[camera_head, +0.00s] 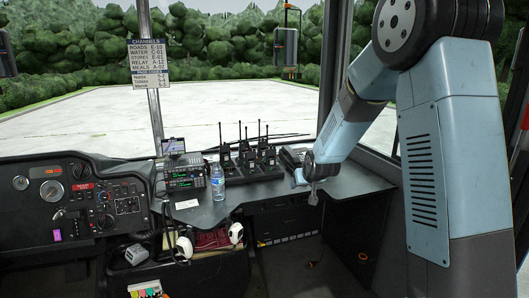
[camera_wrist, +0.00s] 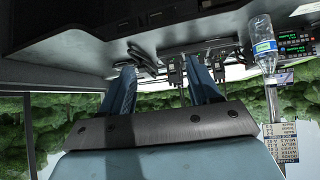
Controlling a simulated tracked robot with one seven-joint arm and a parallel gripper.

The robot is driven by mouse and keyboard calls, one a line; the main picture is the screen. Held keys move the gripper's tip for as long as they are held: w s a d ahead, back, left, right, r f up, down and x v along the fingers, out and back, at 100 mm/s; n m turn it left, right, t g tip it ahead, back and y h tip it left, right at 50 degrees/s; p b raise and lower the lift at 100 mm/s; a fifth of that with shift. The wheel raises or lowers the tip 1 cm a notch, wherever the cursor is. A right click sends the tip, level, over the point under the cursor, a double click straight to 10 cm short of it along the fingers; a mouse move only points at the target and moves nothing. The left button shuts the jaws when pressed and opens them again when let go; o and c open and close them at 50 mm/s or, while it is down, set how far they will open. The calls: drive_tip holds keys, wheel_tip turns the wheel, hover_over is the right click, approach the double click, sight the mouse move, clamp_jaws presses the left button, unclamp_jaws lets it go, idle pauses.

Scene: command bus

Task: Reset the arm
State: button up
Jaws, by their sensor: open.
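My arm reaches down from the upper right in the head view. My gripper (camera_head: 313,188) hangs at the right end of the dark dashboard shelf (camera_head: 215,207). In the wrist view my gripper (camera_wrist: 163,70) shows two blue-grey fingers spread apart, with nothing held between them. The wrist view is upside down. Handheld radios (camera_head: 246,155) stand upright in a charger on the shelf, left of my gripper. They appear beyond the fingers in the wrist view.
A water bottle (camera_head: 217,182) stands on the shelf beside a radio set (camera_head: 185,177) with green displays. A channel list (camera_head: 150,62) hangs on the window post. The floor (camera_head: 310,265) at right looks mostly clear.

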drive_tip(key=s+d+r+m+g, duration=0.1)
drive_tip(key=s+d+r, duration=0.2)
drive_tip(key=s+r, duration=0.55)
drive_tip(key=s+d+r+g, duration=0.1)
drive_tip(key=s+d+r, duration=0.2)
drive_tip(key=s+r, duration=0.55)
drive_tip(key=s+d, duration=0.2)
drive_tip(key=s, duration=1)
drive_tip(key=s+d+m+g+h, duration=0.1)
drive_tip(key=s, duration=1.1)
drive_tip(key=shift+s+d+r+g, duration=0.2)
drive_tip(key=shift+d+g, duration=0.1)
drive_tip(key=shift+d, duration=0.05)
drive_tip(key=shift+c, duration=0.3)
